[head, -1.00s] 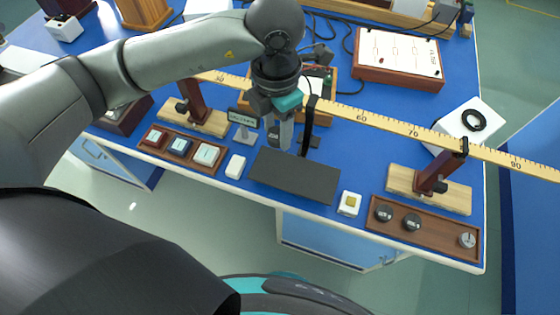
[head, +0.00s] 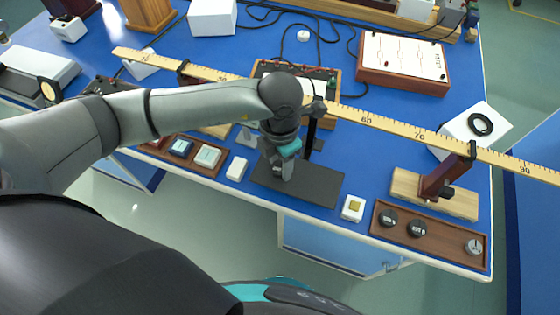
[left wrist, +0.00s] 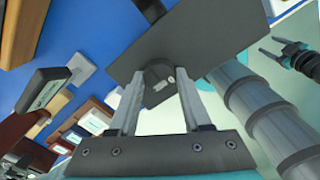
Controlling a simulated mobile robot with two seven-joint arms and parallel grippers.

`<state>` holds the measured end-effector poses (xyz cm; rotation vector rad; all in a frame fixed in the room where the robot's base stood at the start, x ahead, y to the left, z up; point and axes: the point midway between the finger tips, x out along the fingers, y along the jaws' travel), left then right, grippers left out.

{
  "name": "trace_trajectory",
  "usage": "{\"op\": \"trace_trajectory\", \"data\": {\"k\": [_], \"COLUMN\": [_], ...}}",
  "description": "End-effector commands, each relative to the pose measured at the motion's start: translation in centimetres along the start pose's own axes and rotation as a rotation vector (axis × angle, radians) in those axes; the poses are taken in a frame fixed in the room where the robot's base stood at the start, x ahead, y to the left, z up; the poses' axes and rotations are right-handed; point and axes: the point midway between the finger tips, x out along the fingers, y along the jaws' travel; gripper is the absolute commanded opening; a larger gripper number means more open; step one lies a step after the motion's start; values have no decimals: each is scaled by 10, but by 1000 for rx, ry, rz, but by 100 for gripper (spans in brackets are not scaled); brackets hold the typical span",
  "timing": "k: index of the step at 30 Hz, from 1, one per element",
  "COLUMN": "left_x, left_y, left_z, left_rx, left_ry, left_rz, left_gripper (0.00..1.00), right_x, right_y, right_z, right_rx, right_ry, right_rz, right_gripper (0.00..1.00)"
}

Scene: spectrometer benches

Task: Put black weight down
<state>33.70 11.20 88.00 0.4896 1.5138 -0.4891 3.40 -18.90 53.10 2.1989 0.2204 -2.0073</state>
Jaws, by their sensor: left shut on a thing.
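My left gripper (head: 281,172) is low over the dark grey mat (head: 318,188) on the bench's front edge. In the left wrist view, its two fingers (left wrist: 157,92) are shut on a small round black weight (left wrist: 159,75) with a pale mark. The weight is over the mat (left wrist: 206,36); I cannot tell whether it touches it. In the head view the gripper mostly hides the weight.
A long yellow ruler beam (head: 345,110) crosses the bench behind the mat, with a dark upright (head: 311,130) close to my gripper. A white block (head: 237,169) stands left of the mat, and a white box with a gold top (head: 353,208) right of it.

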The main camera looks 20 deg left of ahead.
Motion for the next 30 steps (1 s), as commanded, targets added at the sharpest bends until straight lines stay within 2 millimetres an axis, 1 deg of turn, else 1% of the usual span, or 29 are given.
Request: {"op": "trace_trajectory", "data": {"k": [5,6,13,20,23,26,30], "left_x": [4,3,2,2,-1,-13,-43], "left_y": [0,0,0,0,0,1,1], "left_z": [0,0,0,0,0,1,1], "left_rx": [0,-1,-1,-1,-1,-1,1], "left_ry": [-1,0,0,0,0,-2,-4], "left_rz": [0,0,0,0,0,1,1], "left_gripper": [0,53,78,78,78,78,78], "right_x": [4,3,3,2,0,-2,-6], "right_y": [0,0,0,0,0,0,0], "right_z": [0,0,0,0,-1,-1,-1], "right_rx": [0,0,0,0,0,0,0], "right_ry": [0,0,1,1,1,1,1], "right_rz": [0,0,0,0,0,0,0], "right_gripper": [60,60,60,60,60,60,60]}}
